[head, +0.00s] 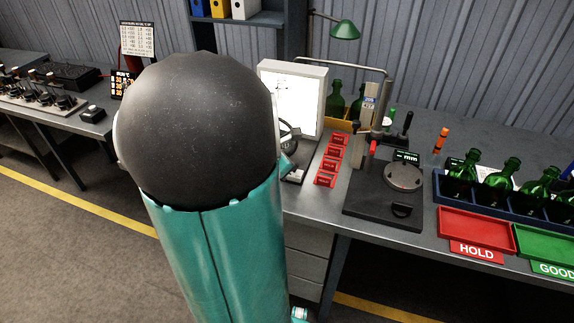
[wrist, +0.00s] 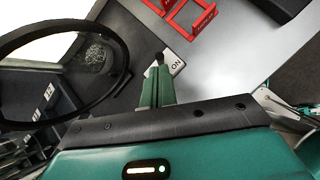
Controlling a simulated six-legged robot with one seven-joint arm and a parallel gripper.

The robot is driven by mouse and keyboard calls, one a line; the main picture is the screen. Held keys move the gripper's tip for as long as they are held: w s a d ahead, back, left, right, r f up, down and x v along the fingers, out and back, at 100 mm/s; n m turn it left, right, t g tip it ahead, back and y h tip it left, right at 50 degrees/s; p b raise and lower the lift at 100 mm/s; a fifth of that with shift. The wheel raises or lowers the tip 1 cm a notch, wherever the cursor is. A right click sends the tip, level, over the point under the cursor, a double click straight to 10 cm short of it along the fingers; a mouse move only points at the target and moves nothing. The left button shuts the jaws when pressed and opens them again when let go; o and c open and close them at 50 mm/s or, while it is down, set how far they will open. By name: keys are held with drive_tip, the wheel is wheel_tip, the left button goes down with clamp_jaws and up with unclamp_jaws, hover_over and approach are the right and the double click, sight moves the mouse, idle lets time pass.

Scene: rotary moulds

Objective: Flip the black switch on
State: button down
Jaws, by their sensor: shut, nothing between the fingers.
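The black switch (wrist: 160,58) shows in the wrist view as a small dark knob just beyond my fingertips, beside a white plate (wrist: 177,66) marked ON. My gripper (wrist: 157,74) has its teal fingers together with nothing between them. The fingertips are right at the switch; whether they touch it I cannot tell. In the head view my dark, rounded arm joint and teal link cover most of this spot, and the switch cannot be made out there. The lit white light box (head: 293,88) stands behind it.
A black magnifier ring (wrist: 124,55) is close to my gripper on the left in the wrist view. Red tags (head: 330,160) lie right of the light box. A gauge stand (head: 380,205), red HOLD tray (head: 475,232) and green bottles (head: 505,178) occupy the bench's right side.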

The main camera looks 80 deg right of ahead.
drive_tip(key=shift+r, duration=0.7)
drive_tip(key=shift+w, duration=0.15)
